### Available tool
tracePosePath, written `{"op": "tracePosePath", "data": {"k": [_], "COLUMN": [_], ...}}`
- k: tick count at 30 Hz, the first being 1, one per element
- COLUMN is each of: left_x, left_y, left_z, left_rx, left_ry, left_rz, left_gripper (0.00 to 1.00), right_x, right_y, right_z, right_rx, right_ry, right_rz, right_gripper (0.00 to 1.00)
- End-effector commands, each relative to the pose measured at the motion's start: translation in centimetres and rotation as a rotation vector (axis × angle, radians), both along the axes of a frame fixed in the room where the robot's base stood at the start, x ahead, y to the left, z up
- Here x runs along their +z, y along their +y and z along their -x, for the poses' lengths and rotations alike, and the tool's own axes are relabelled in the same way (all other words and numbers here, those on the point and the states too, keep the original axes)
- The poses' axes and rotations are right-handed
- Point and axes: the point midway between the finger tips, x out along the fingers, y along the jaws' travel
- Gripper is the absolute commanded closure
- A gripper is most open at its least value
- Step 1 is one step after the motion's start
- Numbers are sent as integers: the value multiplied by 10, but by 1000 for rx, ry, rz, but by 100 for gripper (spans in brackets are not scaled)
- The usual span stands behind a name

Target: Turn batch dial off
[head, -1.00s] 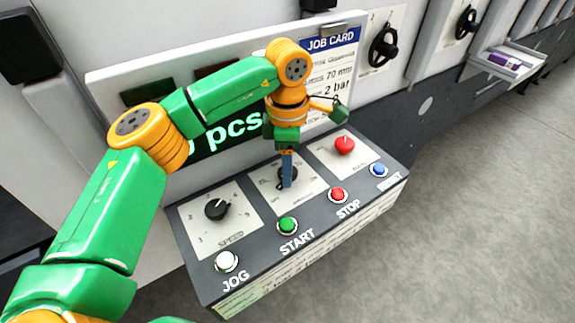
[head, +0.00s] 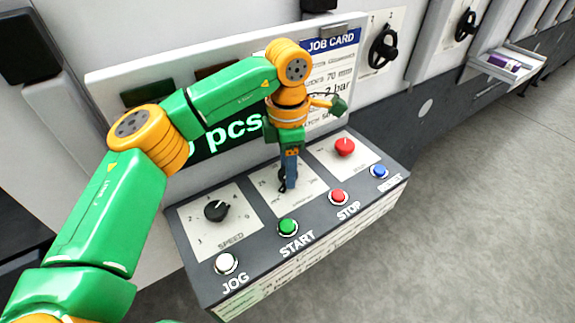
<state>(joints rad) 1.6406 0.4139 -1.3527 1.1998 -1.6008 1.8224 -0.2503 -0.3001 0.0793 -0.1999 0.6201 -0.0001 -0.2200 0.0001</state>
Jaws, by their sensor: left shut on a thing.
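The batch dial (head: 282,181) is the dark middle knob on the sloped control panel, on a pale plate between the speed dial (head: 216,210) and a red knob (head: 344,147). My left gripper (head: 289,184) points down at it from above and is shut on it. The blue-grey fingers cover much of the knob, so its pointer setting cannot be read. My right gripper is not in view.
Below the dials sit a white JOG button (head: 226,263), a green START button (head: 288,227), a red STOP button (head: 338,195) and a blue RESET button (head: 379,171). A lit display (head: 225,135) and a job card (head: 335,85) stand behind.

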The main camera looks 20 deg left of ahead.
Motion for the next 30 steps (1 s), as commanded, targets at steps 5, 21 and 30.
{"op": "tracePosePath", "data": {"k": [5, 21, 30], "left_x": [1, 49, 72], "left_y": [0, -1, 0], "left_z": [-1, -1, -1], "left_rx": [2, 2, 0], "left_ry": [-4, -5, -1], "left_rz": [1, 2, 1], "left_gripper": [18, 18, 18], "right_x": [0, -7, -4], "right_y": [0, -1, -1], "right_z": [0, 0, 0], "right_rx": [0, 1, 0], "right_ry": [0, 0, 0], "right_rz": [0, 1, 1], "right_gripper": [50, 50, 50]}}
